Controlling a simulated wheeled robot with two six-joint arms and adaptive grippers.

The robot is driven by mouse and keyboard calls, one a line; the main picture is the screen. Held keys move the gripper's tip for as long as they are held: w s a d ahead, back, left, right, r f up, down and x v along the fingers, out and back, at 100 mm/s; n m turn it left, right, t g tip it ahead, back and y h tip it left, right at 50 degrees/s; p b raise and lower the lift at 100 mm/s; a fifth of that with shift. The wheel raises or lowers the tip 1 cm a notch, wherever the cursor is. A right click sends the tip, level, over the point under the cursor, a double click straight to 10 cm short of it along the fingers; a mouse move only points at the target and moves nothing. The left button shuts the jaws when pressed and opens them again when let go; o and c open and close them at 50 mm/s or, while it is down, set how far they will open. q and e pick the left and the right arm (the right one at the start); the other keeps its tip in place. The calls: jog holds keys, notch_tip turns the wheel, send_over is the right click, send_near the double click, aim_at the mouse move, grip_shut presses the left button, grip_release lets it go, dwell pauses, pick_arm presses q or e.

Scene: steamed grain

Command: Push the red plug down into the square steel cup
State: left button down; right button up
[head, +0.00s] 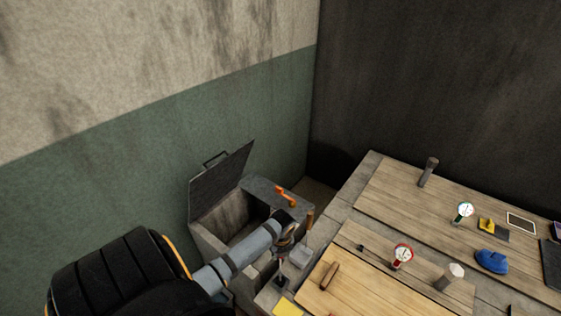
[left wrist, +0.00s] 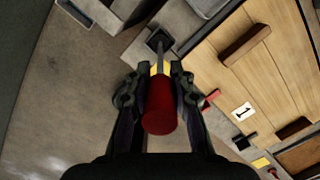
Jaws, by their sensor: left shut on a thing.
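The red plug (left wrist: 160,106) is between the fingers of my left gripper (left wrist: 154,88) in the left wrist view. A thin grey rod runs from its far end toward a small square steel cup (left wrist: 157,37) with a dark inside. The rod's tip shows at the cup's mouth; I cannot tell how deep it sits. In the head view my left gripper (head: 287,238) hangs at the table's near left corner, above the small cup (head: 281,283); the plug is mostly hidden there. My right gripper is not in view.
A grey bin with a raised lid (head: 220,180) and an orange lever (head: 286,196) stands left of the table. A brown wooden handle (head: 329,275), a red gauge (head: 402,256) and a pale knob (head: 449,277) lie right of the cup. A yellow piece (head: 287,307) is close by.

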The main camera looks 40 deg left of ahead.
pick_arm(q)
jog(key=shift+f, duration=0.2)
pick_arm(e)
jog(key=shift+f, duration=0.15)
pick_arm(q)
jog(key=c, duration=1.2)
grip_release()
jog(key=shift+o, duration=0.6)
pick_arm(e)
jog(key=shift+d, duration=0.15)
pick_arm(q)
jog(key=shift+r, duration=0.1)
jog(key=r, duration=0.8)
jog(key=s+d+r, duration=0.1)
jog(key=r, duration=0.2)
jog(key=shift+d+r, duration=0.1)
jog(key=shift+r, duration=0.3)
